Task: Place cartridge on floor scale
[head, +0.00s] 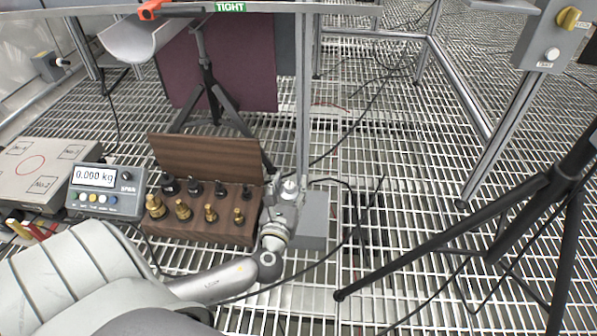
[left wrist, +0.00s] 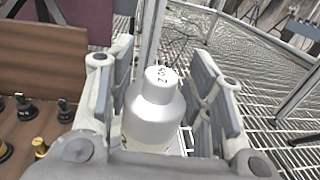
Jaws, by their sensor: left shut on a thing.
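The cartridge (left wrist: 153,115), a pale silver cylinder with a narrower neck and a marked cap, stands between the finger pads of my left gripper (left wrist: 160,100) in the left wrist view. The gripper is shut on it. In the head view my left gripper (head: 284,205) is at the right end of a wooden weight box, well to the right of the scale; the cartridge is mostly hidden there. The floor scale (head: 58,158) is a low beige platform at the left, with a red circle and labelled squares on top. Its display (head: 95,176) reads 0.000 kg. My right gripper is not in view.
The open wooden box (head: 205,230) with several black and brass weights stands between scale and gripper. A grey block (head: 313,220) is beside the gripper. Black tripods (head: 211,90) stand behind and at right (head: 495,235). Cables cross the grating. The scale top looks clear.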

